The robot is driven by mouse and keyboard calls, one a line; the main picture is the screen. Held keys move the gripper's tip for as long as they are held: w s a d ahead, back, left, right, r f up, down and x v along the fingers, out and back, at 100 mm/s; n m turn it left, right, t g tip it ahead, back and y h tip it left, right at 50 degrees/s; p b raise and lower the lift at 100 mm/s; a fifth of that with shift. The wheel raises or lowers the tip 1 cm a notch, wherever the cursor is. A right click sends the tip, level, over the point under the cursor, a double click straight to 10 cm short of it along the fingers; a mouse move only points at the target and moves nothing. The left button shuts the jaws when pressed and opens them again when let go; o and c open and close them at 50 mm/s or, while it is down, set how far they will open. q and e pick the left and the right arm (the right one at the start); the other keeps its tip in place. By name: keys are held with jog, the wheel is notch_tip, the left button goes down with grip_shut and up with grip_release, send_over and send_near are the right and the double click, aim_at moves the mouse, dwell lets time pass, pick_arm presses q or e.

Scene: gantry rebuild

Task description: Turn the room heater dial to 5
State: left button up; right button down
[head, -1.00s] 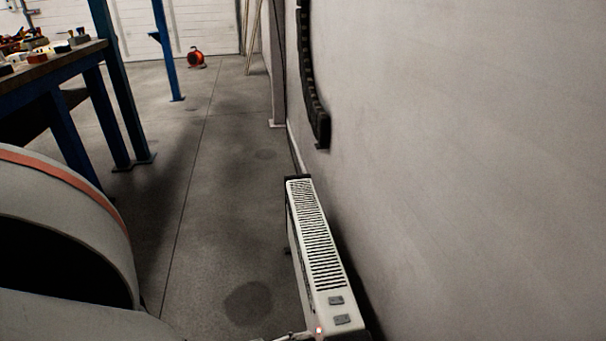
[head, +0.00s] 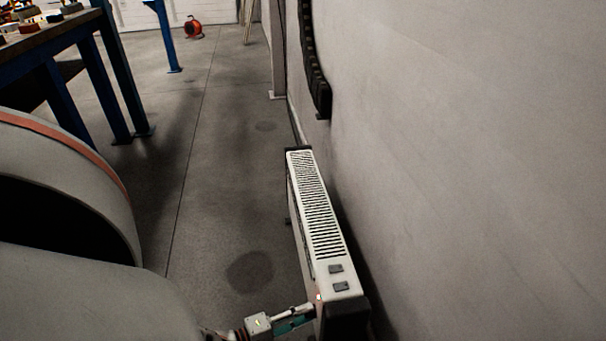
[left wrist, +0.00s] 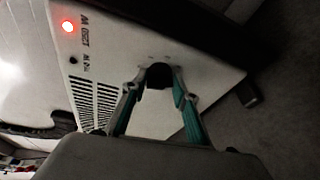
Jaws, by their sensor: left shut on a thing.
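The room heater (head: 318,212) is a long white unit with a slotted top and two grey switches, standing on the floor along the right wall. My left gripper (head: 303,315) reaches its near end from the left. In the left wrist view, the left gripper's two teal-sided fingers (left wrist: 159,76) are shut on the dark round dial (left wrist: 159,75) on the white heater panel. The dial's pointer and numbers cannot be read. A red lamp (left wrist: 68,27) glows on the panel beside small printed text. My right gripper is not in view.
A blue-legged workbench (head: 50,45) with small items stands at the upper left. An orange cable reel (head: 193,28) is on the far floor. A dark cable chain (head: 315,70) hangs on the wall. The floor left of the heater is clear.

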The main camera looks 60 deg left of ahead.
pick_arm(q)
jog(key=shift+w+m+t, duration=0.1)
jog(key=shift+m+t, duration=0.2)
jog(key=shift+m, duration=0.6)
jog(key=shift+d, duration=0.1)
jog(key=o, duration=1.1)
jog(key=shift+c, duration=0.2)
jog(key=s+a, duration=0.1)
jog(key=s, duration=1.1)
jog(key=shift+r, duration=0.25)
